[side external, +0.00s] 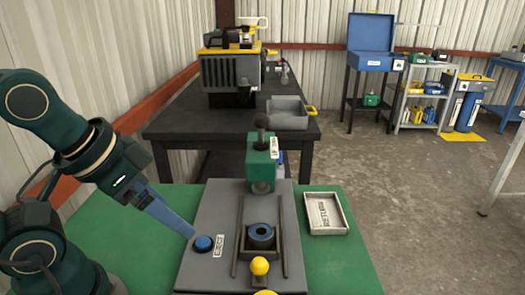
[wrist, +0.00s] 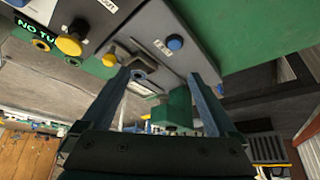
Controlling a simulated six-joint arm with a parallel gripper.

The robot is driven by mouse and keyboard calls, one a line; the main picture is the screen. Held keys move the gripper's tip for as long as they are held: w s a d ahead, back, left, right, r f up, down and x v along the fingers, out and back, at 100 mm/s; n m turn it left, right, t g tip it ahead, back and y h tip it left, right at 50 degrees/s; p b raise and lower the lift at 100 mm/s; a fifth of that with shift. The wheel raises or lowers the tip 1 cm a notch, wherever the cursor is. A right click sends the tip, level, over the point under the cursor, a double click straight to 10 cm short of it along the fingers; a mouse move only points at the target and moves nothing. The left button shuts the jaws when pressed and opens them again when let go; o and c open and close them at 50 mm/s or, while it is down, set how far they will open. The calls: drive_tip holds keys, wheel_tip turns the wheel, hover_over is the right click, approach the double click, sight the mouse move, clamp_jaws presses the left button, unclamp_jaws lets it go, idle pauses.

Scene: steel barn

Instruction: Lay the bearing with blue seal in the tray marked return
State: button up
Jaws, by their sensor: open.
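The bearing with the blue seal (side external: 261,233) is a dark ring with a blue inner band. It sits in a dark holder between two rails on the grey press plate (side external: 207,213). The tray marked return (side external: 343,228) is a shallow pale tray on the green bench top, right of the press, and looks empty. My gripper (side external: 188,232) is left of the bearing, close to the blue button, apart from the bearing. In the wrist view my gripper (wrist: 160,78) shows two spread fingers with nothing held between them.
A green press head (side external: 262,160) with a lever stands behind the bearing. A blue button (side external: 203,243) with a label is on the plate. A yellow knob (side external: 260,266) stands in front of the bearing. The green bench top (side external: 345,262) is clear around the tray.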

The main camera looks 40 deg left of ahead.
idle(0.4)
drive_tip(key=w+r+n, duration=0.2)
drive_tip(key=w+r, duration=0.1)
drive_tip(key=r, duration=0.1)
drive_tip(key=g, duration=0.5)
hover_over(261, 232)
wheel_tip(261, 232, down, 8)
drive_tip(key=shift+g, duration=0.3)
drive_tip(key=shift+f, duration=2.75)
clamp_jaws()
